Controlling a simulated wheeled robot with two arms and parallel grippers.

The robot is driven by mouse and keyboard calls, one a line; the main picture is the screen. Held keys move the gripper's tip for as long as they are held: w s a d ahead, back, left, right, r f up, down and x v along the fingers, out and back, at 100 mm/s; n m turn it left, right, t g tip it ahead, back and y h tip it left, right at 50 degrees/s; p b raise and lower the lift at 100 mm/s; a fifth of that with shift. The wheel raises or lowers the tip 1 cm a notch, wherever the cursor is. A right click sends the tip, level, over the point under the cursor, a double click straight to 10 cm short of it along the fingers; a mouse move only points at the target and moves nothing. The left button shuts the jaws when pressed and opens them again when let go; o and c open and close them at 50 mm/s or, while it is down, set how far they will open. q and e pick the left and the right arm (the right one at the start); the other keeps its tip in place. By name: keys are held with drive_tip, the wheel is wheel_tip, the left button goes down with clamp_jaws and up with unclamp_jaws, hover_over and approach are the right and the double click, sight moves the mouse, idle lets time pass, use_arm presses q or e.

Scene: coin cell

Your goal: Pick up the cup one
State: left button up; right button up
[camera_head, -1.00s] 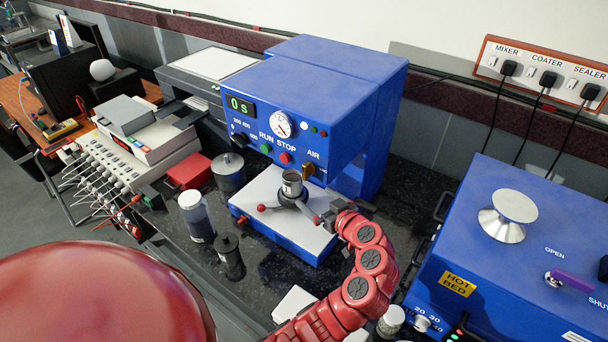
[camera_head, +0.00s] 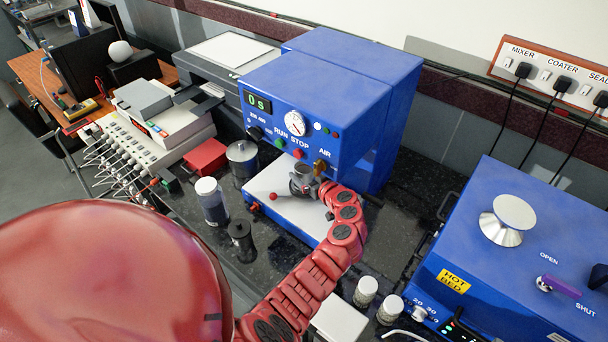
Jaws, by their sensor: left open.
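A small grey metal cup (camera_head: 302,170) stands on the white platform (camera_head: 269,184) of the blue mixer, under its front panel. My left gripper (camera_head: 304,186) is at the cup, at the end of the red arm that rises from the bottom of the view. Its jaws are open. The grey fingers and the cup overlap in the picture, so I cannot tell whether they touch. The lower part of the cup is hidden. My right gripper is not in view.
A blue hot bed (camera_head: 520,235) is at right.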

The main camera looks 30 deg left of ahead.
sight(300, 167)
use_arm(q)
drive_tip(key=shift+w+a+p, duration=0.1)
drive_tip(key=shift+a+p, duration=0.15)
drive_tip(key=shift+p, duration=0.05)
drive_tip(key=p+x, duration=0.1)
drive_tip(key=x, duration=0.1)
drive_tip(key=shift+a+f+p, duration=0.25)
drive_tip(key=shift+p, duration=0.15)
drive_tip(key=shift+x, duration=1)
drive_tip(key=shift+f, duration=0.15)
drive_tip(key=shift+c, duration=0.2)
drive_tip(key=c, duration=1.5)
